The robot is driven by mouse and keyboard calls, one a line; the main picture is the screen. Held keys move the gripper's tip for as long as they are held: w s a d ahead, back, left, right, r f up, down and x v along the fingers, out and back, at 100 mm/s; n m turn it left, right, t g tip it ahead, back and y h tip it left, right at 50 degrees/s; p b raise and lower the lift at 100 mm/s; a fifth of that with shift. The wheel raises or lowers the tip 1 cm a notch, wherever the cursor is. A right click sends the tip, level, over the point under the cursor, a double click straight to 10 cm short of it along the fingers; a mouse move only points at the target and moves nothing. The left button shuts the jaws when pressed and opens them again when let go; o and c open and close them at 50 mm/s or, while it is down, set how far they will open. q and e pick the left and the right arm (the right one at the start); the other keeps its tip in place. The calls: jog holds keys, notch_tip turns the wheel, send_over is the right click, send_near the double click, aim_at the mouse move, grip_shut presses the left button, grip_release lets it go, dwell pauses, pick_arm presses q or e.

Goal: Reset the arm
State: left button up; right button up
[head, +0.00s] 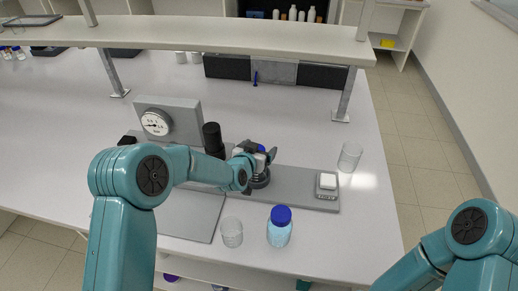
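My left arm comes in from the lower left and reaches over the membrane rig's grey base (290,186). My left gripper (262,153) is above the round dark holder (260,179) at the middle of the base. Its dark fingers look spread apart. A small blue part shows between or behind them, and I cannot tell whether they touch it. My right arm (468,226) is folded at the lower right, and its gripper is out of the picture.
A gauge box (170,122) stands behind the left arm. A blue-capped bottle (280,228) and a clear beaker (232,232) stand near the front edge. Another beaker (349,157) stands at the right. A shelf (220,36) spans the back. The bench (345,235) is clear at front right.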

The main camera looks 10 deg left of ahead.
pick_arm(q)
jog(key=c, duration=1)
jog(key=shift+c, duration=0.3)
pick_arm(e)
jog(key=shift+c, duration=0.6)
grip_shut()
pick_arm(q)
jog(key=shift+f, duration=0.1)
